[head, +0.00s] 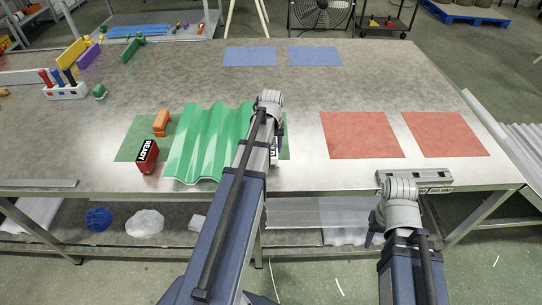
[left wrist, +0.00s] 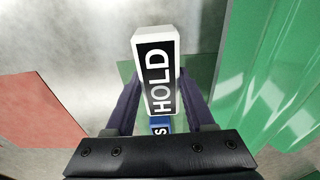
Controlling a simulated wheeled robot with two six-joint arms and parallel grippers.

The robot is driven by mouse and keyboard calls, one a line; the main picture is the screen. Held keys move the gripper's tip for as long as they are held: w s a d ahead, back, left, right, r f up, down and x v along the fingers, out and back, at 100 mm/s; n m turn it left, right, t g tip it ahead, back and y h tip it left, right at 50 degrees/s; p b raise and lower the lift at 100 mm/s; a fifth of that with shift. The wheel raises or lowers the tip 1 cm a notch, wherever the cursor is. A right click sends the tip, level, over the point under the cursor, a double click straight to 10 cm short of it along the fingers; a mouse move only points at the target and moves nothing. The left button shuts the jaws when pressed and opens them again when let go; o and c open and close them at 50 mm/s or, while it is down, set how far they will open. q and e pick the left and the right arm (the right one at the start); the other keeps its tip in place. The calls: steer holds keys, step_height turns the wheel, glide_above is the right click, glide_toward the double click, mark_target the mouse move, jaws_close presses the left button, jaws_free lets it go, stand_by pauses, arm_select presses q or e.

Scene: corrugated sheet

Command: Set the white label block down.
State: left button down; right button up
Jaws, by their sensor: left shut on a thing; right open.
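The white label block (left wrist: 170,42) has a black face reading HOLD. It sits between the fingers of my left gripper (left wrist: 160,100) in the left wrist view, and the gripper is shut on it. In the head view my left gripper (head: 279,135) is at the right edge of the green corrugated sheet (head: 205,140), and its arm hides most of the block (head: 274,158). I cannot tell whether the block touches the surface below. My right gripper (head: 373,236) is open and empty, low at the table's front edge.
A blue block (left wrist: 160,125) with a letter S shows below the label block. A red READY block (head: 147,156) and an orange block (head: 161,122) stand left of the sheet. Red mats (head: 362,135) and blue mats (head: 249,57) lie bare. The table's middle is clear.

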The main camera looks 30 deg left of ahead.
arm_select(q)
steer(key=shift+f+b, duration=1.45)
steer(key=shift+f, duration=0.3)
steer(key=shift+f, duration=0.1)
steer(key=shift+c, duration=1.3)
jaws_free()
steer(key=r+p, duration=0.4)
steer(key=s+r+p, duration=0.1)
steer(key=r+p, duration=0.7)
steer(key=shift+s+d+r, duration=0.15)
steer(key=shift+d, duration=0.2)
